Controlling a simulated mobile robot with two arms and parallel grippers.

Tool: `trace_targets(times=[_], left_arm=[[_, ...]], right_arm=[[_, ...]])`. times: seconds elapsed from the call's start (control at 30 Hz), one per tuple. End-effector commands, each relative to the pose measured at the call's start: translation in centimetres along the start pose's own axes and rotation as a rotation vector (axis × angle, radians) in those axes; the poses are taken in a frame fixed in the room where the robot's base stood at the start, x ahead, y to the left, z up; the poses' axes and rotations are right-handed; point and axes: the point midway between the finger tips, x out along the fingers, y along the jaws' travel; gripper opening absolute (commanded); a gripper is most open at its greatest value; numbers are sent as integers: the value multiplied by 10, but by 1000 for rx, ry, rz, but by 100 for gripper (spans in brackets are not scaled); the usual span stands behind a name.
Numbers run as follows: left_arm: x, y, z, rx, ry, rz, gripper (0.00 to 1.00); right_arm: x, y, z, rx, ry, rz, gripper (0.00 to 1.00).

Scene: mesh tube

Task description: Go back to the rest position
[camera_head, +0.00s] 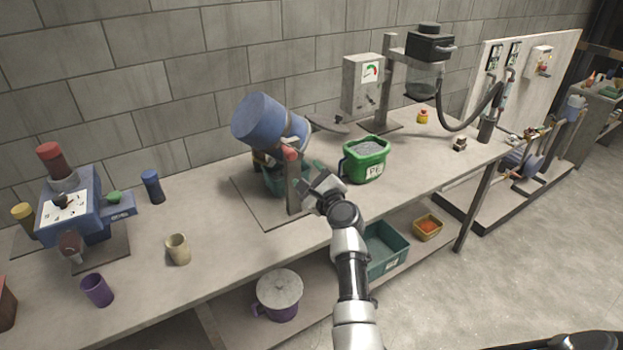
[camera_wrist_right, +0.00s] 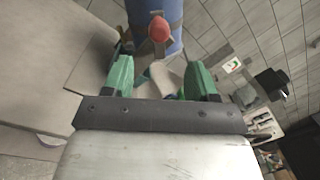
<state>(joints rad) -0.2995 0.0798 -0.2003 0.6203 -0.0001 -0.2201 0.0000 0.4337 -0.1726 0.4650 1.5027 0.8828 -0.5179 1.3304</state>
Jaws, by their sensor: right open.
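My right gripper (camera_head: 318,187) reaches over the workbench from the front in the head view. It is beside the red-knobbed lever of a machine with a tilted blue drum (camera_head: 262,120). In the right wrist view the gripper's green fingers (camera_wrist_right: 160,78) are spread apart. The red knob (camera_wrist_right: 159,28) and the blue drum (camera_wrist_right: 172,12) show beyond them. Nothing is held between the fingers. I cannot tell in the head view whether the gripper touches the lever. My left gripper is not in view.
A green bucket (camera_head: 366,160) of grey material stands just right of my right gripper. A beige cup (camera_head: 178,249), a purple cup (camera_head: 97,290) and a blue machine (camera_head: 75,210) are at left. A teal bin (camera_head: 385,249) and a lidded purple pot (camera_head: 280,292) sit on the lower shelf.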

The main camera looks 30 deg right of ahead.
Motion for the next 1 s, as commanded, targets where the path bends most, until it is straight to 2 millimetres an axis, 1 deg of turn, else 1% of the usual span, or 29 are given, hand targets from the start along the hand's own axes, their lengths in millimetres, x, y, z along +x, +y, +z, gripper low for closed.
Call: trace_targets(times=[0.03, 0.17, 0.63, 0.7, 0.77, 0.87, 0.97, 1.0], left_arm=[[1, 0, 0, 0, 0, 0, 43], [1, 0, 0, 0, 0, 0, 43], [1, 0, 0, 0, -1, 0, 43], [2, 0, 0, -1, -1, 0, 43], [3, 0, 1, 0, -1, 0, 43], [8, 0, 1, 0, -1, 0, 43], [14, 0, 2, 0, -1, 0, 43], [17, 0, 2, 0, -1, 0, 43]], right_arm=[[-4, 1, -1, 0, 1, 0, 58], [-9, 0, 0, -1, 0, 0, 58], [-9, 0, 0, -1, 1, 0, 58], [-10, 4, -4, -12, 7, 8, 58], [-11, 15, -12, -42, 24, 29, 58], [-16, 52, -42, -154, 78, 104, 58], [-31, 106, -86, -334, 144, 225, 58], [-40, 129, -105, -416, 166, 283, 58]])
